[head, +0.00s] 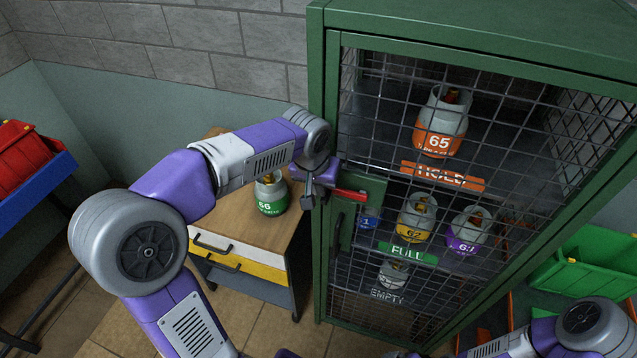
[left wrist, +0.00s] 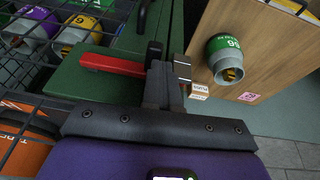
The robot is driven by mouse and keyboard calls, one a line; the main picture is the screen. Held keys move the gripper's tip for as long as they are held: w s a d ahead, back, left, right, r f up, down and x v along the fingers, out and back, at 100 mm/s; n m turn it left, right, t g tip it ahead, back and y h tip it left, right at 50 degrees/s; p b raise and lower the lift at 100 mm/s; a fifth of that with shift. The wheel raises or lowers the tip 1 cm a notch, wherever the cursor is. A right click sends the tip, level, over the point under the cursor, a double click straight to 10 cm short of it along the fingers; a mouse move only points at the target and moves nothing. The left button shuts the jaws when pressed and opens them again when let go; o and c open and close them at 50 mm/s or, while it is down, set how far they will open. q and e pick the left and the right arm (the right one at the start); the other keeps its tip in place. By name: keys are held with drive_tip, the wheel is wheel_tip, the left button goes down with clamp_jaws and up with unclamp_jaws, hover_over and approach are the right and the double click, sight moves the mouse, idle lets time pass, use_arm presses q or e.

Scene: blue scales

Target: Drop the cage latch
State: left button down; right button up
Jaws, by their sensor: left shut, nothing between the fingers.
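The cage (head: 318,110) is a tall green steel cabinet with a wire mesh door, which looks closed. Its latch is a red bar (head: 350,194) on a green plate (head: 372,187) at the door's left edge, lying about level. In the left wrist view the red latch (left wrist: 108,64) runs toward my fingers. My left gripper (head: 308,196) is at the latch's left end by the cage post. In the left wrist view its fingers (left wrist: 163,82) are together and empty; whether they touch the latch I cannot tell. My right gripper is out of view.
A dark door handle (head: 337,232) hangs below the latch. Gas cylinders, including orange 65 (head: 440,125), stand on shelves inside. A green cylinder 66 (head: 271,194) stands on a wooden-topped drawer cart (head: 232,222) at left. Green bins (head: 585,265) sit at right.

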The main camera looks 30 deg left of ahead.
use_arm(q)
drive_tip(key=shift+d, duration=0.2)
drive_tip(key=shift+a+r, duration=0.1)
wheel_tip(320, 180, up, 4)
drive_tip(key=p, duration=0.3)
drive_tip(key=shift+p, duration=0.3)
drive_tip(key=v, duration=1)
drive_tip(key=shift+a+p, duration=0.3)
drive_tip(key=shift+a, duration=0.1)
drive_tip(key=shift+s, duration=0.1)
